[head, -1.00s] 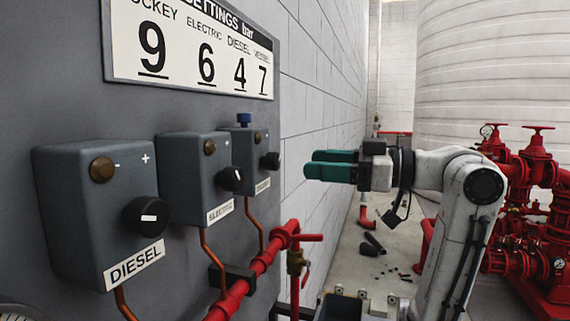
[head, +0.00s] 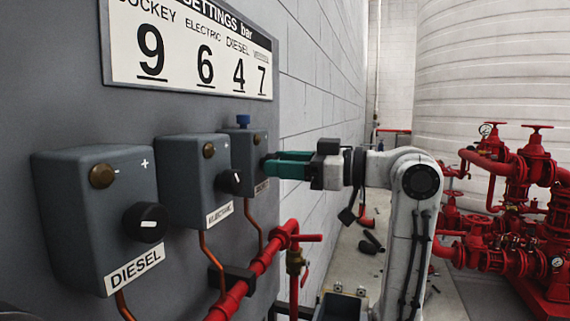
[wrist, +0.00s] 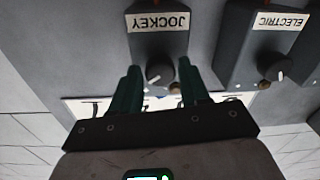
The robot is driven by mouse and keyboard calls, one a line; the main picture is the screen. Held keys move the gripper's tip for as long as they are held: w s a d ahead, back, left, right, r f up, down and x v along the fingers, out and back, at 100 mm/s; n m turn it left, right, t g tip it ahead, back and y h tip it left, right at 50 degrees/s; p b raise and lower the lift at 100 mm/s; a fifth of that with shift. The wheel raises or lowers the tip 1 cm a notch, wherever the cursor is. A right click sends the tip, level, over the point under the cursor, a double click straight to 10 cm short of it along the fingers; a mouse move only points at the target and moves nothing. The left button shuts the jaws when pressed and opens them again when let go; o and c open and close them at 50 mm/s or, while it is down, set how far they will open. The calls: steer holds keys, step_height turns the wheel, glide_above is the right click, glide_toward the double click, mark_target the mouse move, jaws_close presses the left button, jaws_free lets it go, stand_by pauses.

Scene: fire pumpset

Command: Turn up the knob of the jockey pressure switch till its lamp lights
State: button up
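The jockey pressure switch (head: 243,160) is the farthest grey box on the panel in the head view. Its label reads JOCKEY upside down in the wrist view (wrist: 159,21). Its lamp (head: 257,138) is dull brown and unlit. Its black knob (wrist: 159,73), with a white pointer line, sits between my fingers in the wrist view; my fingers mostly hide it in the head view. My gripper (head: 268,166) is open with its green fingertips at the knob, one on each side. In the wrist view gaps show between the fingers and the knob.
The electric switch (head: 190,180) and diesel switch (head: 95,210) stand nearer on the same panel, both lamps brown. A settings sign (head: 190,55) hangs above. Red pipe (head: 262,262) runs below the boxes. Red pumps and valves (head: 515,170) stand at right.

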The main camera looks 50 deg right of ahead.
steer(key=c, duration=0.7)
steer(key=shift+m+p, duration=0.5)
steer(key=o, duration=1)
steer(key=shift+o, duration=0.2)
steer(key=b+v, duration=0.1)
steer(key=v, duration=0.9)
steer(key=shift+s+d, duration=0.15)
steer(key=shift+s, duration=0.2)
steer(key=shift+f, duration=0.1)
